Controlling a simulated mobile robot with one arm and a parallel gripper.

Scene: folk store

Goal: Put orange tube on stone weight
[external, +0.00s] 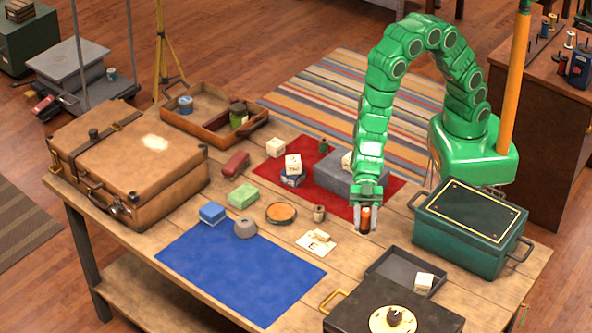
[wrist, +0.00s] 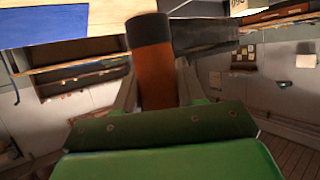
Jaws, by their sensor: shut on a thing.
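My gripper (external: 365,222) is shut on the orange tube (external: 366,215), holding it upright over the wooden table, right of the centre. In the wrist view the orange tube (wrist: 155,75) stands between the fingers, with a dark band at its end. A small grey rounded lump (external: 245,229), which looks like the stone weight, sits on the upper edge of the blue mat (external: 225,282). It is well to the left of my gripper and apart from it. I cannot make it out in the wrist view.
A blue block (external: 212,213) stands beside the lump. A dark tray (external: 378,270) and green chest (external: 465,242) are near my gripper.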

